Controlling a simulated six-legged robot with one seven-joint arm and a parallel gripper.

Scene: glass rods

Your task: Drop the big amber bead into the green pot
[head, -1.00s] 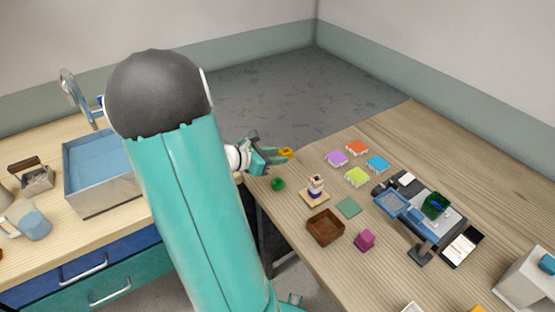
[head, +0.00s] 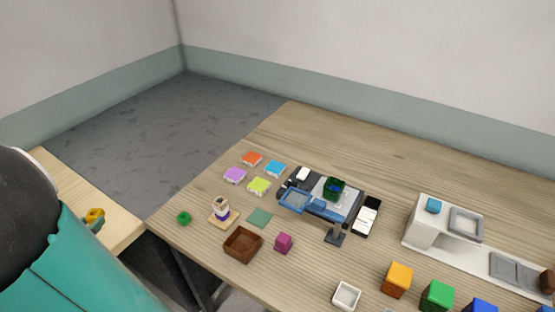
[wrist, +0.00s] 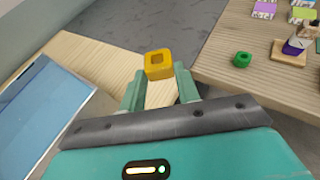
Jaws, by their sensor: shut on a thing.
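The big amber bead (wrist: 158,64), square with a hole, sits at the fingertips of my gripper (wrist: 160,84) in the wrist view. My gripper is shut on it and holds it up in the air. In the head view the bead (head: 95,214) shows at the lower left, past my arm, in front of the left worktop. The dark green pot (head: 334,188) stands on the grey-and-blue device in the middle of the right table, well to the right of my gripper. Something blue shows inside it.
A small green bead (head: 184,218) lies near the right table's left edge. A layered stack (head: 221,208), brown box (head: 243,245), magenta cube (head: 284,243) and coloured tiles stand between there and the device.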

